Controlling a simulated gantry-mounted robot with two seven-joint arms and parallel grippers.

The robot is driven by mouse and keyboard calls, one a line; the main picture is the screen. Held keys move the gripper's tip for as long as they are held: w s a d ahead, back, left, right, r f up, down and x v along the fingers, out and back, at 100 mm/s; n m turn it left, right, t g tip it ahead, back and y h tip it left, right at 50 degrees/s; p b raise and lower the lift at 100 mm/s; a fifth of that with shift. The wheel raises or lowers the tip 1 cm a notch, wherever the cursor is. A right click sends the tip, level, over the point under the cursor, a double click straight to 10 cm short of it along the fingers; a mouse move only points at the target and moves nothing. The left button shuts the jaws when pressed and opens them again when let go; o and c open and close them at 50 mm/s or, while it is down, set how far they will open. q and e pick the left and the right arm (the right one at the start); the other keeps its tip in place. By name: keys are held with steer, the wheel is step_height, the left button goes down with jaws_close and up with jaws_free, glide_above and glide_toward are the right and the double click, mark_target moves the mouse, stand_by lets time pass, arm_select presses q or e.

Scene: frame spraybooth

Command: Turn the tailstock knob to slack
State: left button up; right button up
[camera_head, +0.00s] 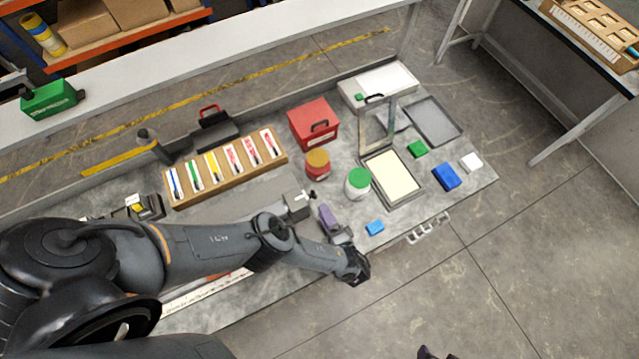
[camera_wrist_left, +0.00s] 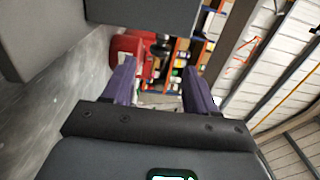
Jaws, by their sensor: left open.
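A grey block that looks like the tailstock (camera_head: 297,205) stands near the front of the bench, with a small silver and dark knob (camera_head: 310,195) at its upper right. My left gripper (camera_head: 331,220) is just right of the block, its purple fingers apart and empty. In the left wrist view the two fingers (camera_wrist_left: 159,88) are also apart, with a gap between them. I cannot make out the knob for certain in that view. A small dark purple bit at the bottom edge of the head view may be my right gripper (camera_head: 425,352); its jaws cannot be made out.
The bench's front edge is close to my left wrist.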

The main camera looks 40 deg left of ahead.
arm_select(q)
steer(key=v, duration=0.4)
steer(key=shift+s+d, duration=0.15)
steer(key=shift+d, duration=0.25)
